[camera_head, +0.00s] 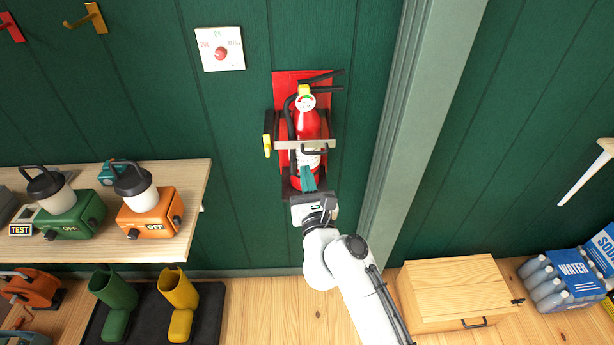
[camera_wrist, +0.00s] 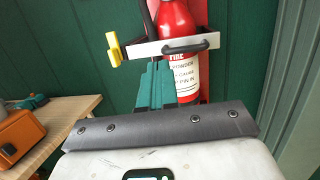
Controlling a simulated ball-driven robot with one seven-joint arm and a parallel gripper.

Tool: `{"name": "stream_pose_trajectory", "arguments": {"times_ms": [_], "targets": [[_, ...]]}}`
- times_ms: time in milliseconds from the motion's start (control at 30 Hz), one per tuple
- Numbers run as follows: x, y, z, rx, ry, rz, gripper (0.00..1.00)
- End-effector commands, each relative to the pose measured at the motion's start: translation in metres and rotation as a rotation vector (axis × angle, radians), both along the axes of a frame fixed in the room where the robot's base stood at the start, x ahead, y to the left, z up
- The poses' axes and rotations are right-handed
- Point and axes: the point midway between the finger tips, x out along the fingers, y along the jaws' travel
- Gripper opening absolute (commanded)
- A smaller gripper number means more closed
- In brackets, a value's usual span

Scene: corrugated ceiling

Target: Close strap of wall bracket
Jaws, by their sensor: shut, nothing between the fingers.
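A red fire extinguisher (camera_head: 308,122) stands upright in a red wall bracket (camera_head: 284,83); it also shows in the wrist view (camera_wrist: 177,22). A pale metal strap (camera_head: 288,145) runs across its front, with a dark handle (camera_head: 315,152) right of centre. In the wrist view the strap (camera_wrist: 143,51) reaches left to near a yellow catch (camera_wrist: 113,48); I cannot tell whether they are fastened. The catch also shows in the head view (camera_head: 267,145). My gripper (camera_head: 307,170) has its teal fingers together and empty, just below the strap and in front of the extinguisher's lower part.
A green post (camera_head: 408,125) stands right of the bracket. A wooden shelf (camera_head: 190,200) at left carries an orange device (camera_head: 152,214) and a green one (camera_head: 76,219). A wooden box (camera_head: 455,291) is on the floor at right. A white panel (camera_head: 220,48) with a red knob hangs upper left.

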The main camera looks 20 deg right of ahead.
Motion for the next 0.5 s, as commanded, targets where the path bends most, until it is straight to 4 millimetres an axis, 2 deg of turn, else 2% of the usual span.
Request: {"name": "stream_pose_trajectory", "arguments": {"times_ms": [267,500], "targets": [[-0.029,0.010,-0.009,-0.001,0.002,0.001,0.00],[-0.062,0.021,-0.017,-0.002,0.002,0.001,0.00]]}}
